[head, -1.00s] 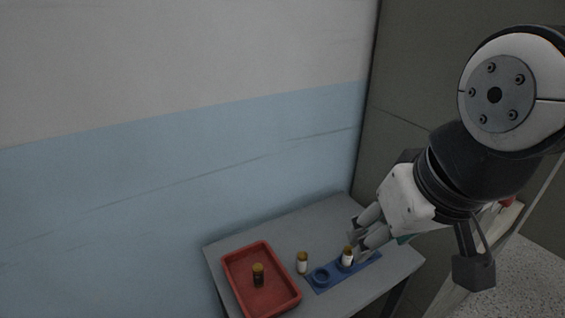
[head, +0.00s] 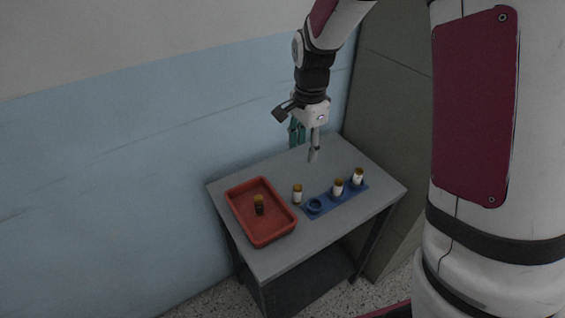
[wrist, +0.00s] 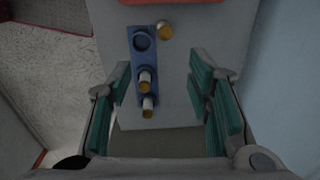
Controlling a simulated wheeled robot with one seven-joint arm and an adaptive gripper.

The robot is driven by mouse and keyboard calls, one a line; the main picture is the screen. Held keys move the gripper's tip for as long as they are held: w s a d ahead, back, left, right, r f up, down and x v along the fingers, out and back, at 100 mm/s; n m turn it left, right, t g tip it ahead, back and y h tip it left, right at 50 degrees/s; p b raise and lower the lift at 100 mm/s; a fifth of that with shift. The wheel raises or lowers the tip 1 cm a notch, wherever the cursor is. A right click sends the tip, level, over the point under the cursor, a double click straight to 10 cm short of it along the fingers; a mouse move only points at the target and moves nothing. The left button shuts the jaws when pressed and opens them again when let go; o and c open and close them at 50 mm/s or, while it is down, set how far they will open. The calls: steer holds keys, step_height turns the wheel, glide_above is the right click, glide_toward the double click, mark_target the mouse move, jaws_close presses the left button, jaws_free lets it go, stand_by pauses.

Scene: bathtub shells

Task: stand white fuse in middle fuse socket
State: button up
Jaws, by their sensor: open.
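The blue fuse rack (head: 326,202) lies on the grey table and has three sockets in a row. A white fuse with an amber cap (head: 338,187) stands in the middle socket and looks upright. Another white fuse (head: 357,176) stands in the right socket. The left socket (head: 314,205) is empty. My gripper (head: 314,153) is raised above the table behind the rack, clear of both fuses. In the wrist view its teal-padded fingers (wrist: 162,80) are wide apart with nothing held. The middle fuse (wrist: 145,80) and end fuse (wrist: 148,104) show between and below them.
A third white fuse (head: 297,194) stands on the table (head: 275,265) between the rack and a red tray (head: 263,238). A blue-and-white wall is behind and a dark panel (head: 390,110) is at the right.

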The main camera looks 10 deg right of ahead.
steer(key=m, duration=0.2)
glide_toward(298, 186)
steer(key=shift+g, duration=0.3)
step_height(298, 186, down, 5)
steer(key=shift+f+p, duration=0.1)
steer(key=shift+p, duration=0.4)
steer(key=shift+w+f+p, duration=0.2)
steer(key=shift+f+p, duration=0.3)
steer(key=shift+f, duration=2.55)
jaws_close()
